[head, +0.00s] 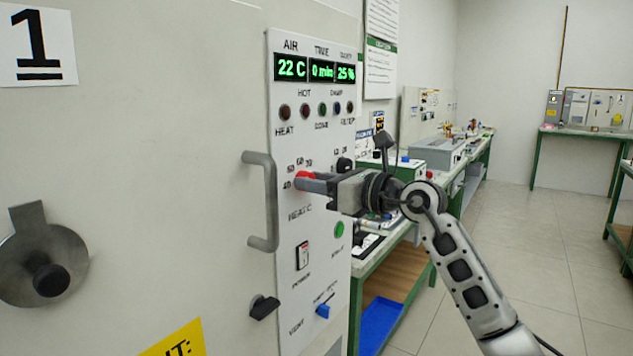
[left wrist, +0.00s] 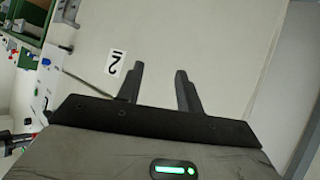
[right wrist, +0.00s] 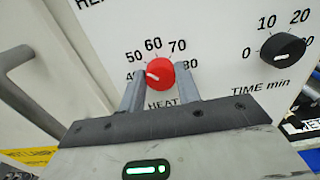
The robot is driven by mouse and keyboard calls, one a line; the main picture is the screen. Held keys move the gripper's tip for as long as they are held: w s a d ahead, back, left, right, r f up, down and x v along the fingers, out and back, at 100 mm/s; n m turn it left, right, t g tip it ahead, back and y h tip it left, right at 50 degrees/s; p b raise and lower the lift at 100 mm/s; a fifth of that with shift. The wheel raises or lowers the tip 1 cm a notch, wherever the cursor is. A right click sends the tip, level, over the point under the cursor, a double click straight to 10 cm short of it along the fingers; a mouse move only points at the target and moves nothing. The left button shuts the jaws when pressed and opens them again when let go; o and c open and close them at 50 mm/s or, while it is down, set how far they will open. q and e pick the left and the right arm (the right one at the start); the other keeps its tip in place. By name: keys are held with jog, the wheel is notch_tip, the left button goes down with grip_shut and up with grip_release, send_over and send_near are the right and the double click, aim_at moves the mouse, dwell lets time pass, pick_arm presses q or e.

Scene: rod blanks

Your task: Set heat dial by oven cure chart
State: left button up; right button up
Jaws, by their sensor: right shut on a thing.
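The red heat dial (right wrist: 161,72) sits on the white control panel (head: 312,225), under a scale from 40 to 80. Its white mark points left, close to the 40. My right gripper (right wrist: 160,84) is shut on the dial, one finger on each side. In the head view the dial (head: 304,175) is partly hidden by the right gripper (head: 312,181). The green display (head: 315,68) reads AIR 22 C, TIME 0 min and 25 %.
The black time dial (right wrist: 282,47) is right of the heat dial. A grey door handle (head: 262,200) stands out left of the panel. A power switch (head: 303,255) and blue vent lever (head: 323,311) sit below. Posters (head: 381,50) hang behind, their text unreadable. Green benches stand right.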

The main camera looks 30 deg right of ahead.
pick_arm(q)
jog(key=shift+r, duration=0.1)
jog(key=shift+m+g+y, duration=0.4)
jog(key=shift+m, duration=0.1)
jog(key=r+p, duration=0.1)
jog(key=p, duration=0.2)
jog(key=a+r+p, duration=0.1)
jog(key=p, duration=0.2)
jog(key=r+p, duration=0.1)
jog(key=p, duration=0.3)
jog(key=shift+s+a+r, duration=0.35)
jog(key=shift+s+r, duration=0.05)
pick_arm(e)
jog(key=m, duration=0.8)
jog(key=shift+d+m, duration=0.1)
jog(key=shift+m, duration=0.2)
pick_arm(q)
jog(key=shift+f, duration=0.1)
pick_arm(e)
jog(key=shift+f, duration=0.1)
pick_arm(q)
jog(key=shift+s, duration=0.1)
pick_arm(e)
jog(key=o, duration=1)
jog(key=shift+c, duration=0.2)
